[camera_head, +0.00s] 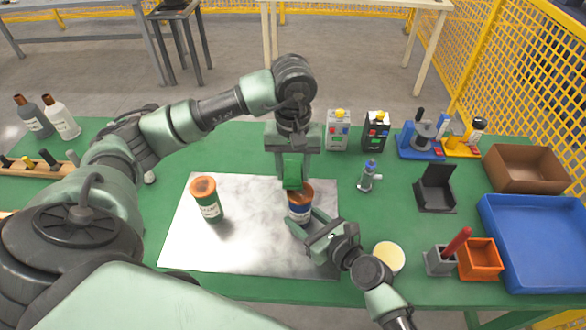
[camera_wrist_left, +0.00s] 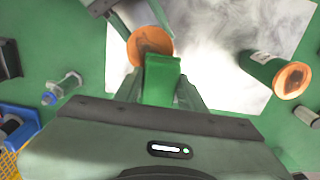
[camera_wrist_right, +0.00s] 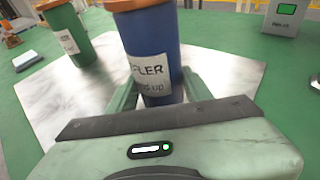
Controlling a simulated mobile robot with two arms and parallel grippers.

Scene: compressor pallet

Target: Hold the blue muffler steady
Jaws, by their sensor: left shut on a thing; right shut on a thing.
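The blue muffler (camera_head: 299,212), a blue cylinder with a white label and an orange-brown top, stands upright on the silver sheet (camera_head: 250,250). My right gripper (camera_head: 313,222) is shut around its lower body from the right; the right wrist view shows the muffler (camera_wrist_right: 155,50) between the fingers. My left gripper (camera_head: 292,165) points down from above and is shut on a green block (camera_wrist_left: 162,78). The block's lower end is at the muffler's orange top (camera_wrist_left: 150,42); whether they touch I cannot tell.
A green cylinder (camera_head: 207,202) with an orange top stands on the sheet to the left. A small bolt-like part (camera_head: 368,177), a black open box (camera_head: 435,190), a cream round lid (camera_head: 388,258), an orange bin (camera_head: 480,260) and a blue tray (camera_head: 540,240) are to the right.

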